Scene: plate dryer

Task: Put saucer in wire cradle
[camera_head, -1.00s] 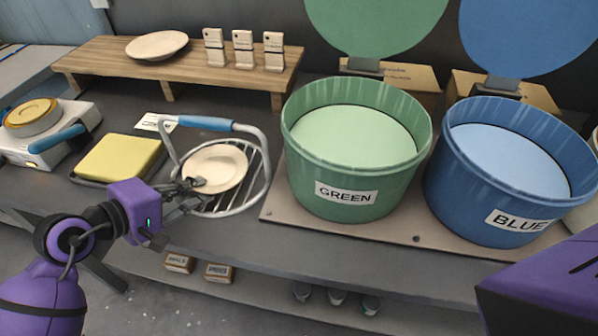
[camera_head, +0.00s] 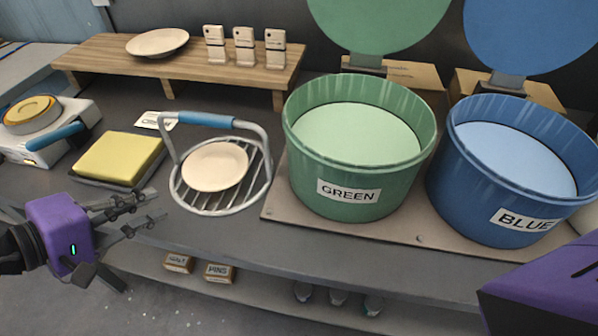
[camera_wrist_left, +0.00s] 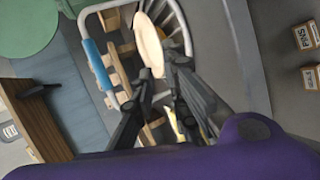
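A cream saucer (camera_head: 215,166) lies in the wire cradle (camera_head: 224,208), a round rack of grey metal wire with a blue handle. The saucer also shows in the left wrist view (camera_wrist_left: 149,42), with the cradle's blue handle (camera_wrist_left: 97,64) beside it. My left gripper (camera_head: 160,205) is open and empty, to the left of the cradle and apart from the saucer. Its fingers point toward the cradle. Of my right arm only a purple part shows at the lower right edge; its gripper is not in view.
A yellow sponge-like block (camera_head: 119,157) lies left of the cradle. A wooden shelf (camera_head: 190,68) with another plate (camera_head: 157,42) stands behind. A green tub (camera_head: 350,190) and a blue tub (camera_head: 470,190) stand to the right. Air in front of the counter is free.

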